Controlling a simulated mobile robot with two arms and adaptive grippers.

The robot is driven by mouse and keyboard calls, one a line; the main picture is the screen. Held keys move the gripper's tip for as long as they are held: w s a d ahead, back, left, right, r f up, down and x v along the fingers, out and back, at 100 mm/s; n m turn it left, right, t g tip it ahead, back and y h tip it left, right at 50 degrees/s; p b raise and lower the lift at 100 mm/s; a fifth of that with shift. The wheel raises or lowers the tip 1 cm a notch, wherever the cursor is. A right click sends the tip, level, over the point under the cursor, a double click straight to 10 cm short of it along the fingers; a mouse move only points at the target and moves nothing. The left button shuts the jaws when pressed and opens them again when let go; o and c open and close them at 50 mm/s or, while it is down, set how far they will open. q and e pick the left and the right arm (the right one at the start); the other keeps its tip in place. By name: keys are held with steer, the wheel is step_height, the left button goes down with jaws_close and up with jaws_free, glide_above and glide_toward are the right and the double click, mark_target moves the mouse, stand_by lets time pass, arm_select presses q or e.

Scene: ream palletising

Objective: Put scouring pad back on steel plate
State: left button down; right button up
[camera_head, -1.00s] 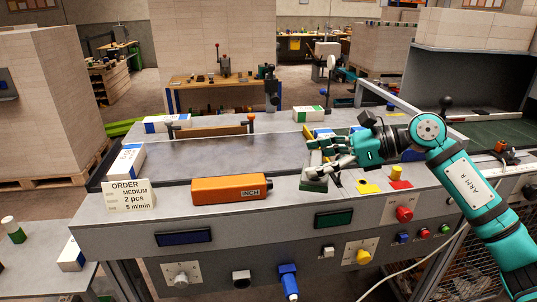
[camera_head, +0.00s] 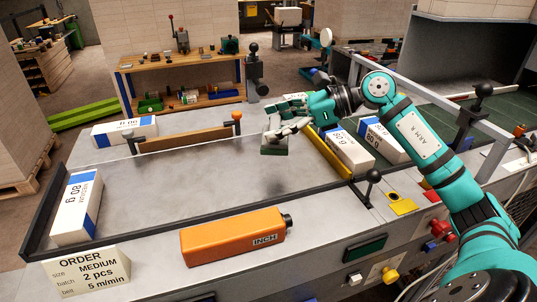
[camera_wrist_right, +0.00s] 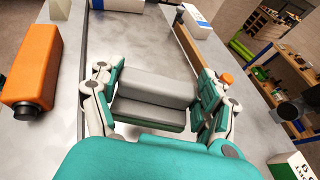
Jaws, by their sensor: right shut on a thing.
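The scouring pad (camera_head: 274,150) is a small block, grey with a dark green underside in the head view. My right gripper (camera_head: 277,124) is shut on it, with the fingers on either side. The pad also shows between the fingers in the right wrist view (camera_wrist_right: 158,88). The steel plate (camera_head: 185,180) is the wide grey sheet on the bench; its bare surface also shows in the right wrist view (camera_wrist_right: 130,38). The pad is over the plate's right part, and a dark reflection lies below it. I cannot tell whether a gap separates them. My left gripper is not in view.
An orange INCH tool (camera_head: 232,236) lies along the plate's front edge. White reams stand at its left (camera_head: 77,208), back (camera_head: 124,131) and right (camera_head: 349,152). A brown bar (camera_head: 186,138) with posts runs along the back. The plate's middle is clear.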

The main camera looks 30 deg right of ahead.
mark_target(276, 147)
steer(key=f, duration=0.1)
steer(key=f+p, duration=0.1)
steer(key=f, duration=0.1)
steer(key=shift+s+f, duration=0.25)
steer(key=shift+s, duration=0.1)
steer(key=shift+w+f+p, duration=0.2)
steer(key=shift+f+p, duration=0.15)
steer(key=shift+f, duration=2)
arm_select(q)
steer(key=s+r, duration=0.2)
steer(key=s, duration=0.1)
arm_select(e)
steer(key=o, duration=1.2)
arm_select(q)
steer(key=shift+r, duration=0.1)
arm_select(e)
steer(key=shift+r, duration=0.2)
steer(key=b+v, duration=0.5)
steer(key=v, duration=0.5)
steer(key=shift+s+d, duration=0.15)
steer(key=shift+d, duration=0.1)
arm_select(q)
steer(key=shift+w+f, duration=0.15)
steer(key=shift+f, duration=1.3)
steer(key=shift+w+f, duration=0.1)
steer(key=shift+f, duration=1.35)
arm_select(e)
steer(key=shift+v, duration=0.75)
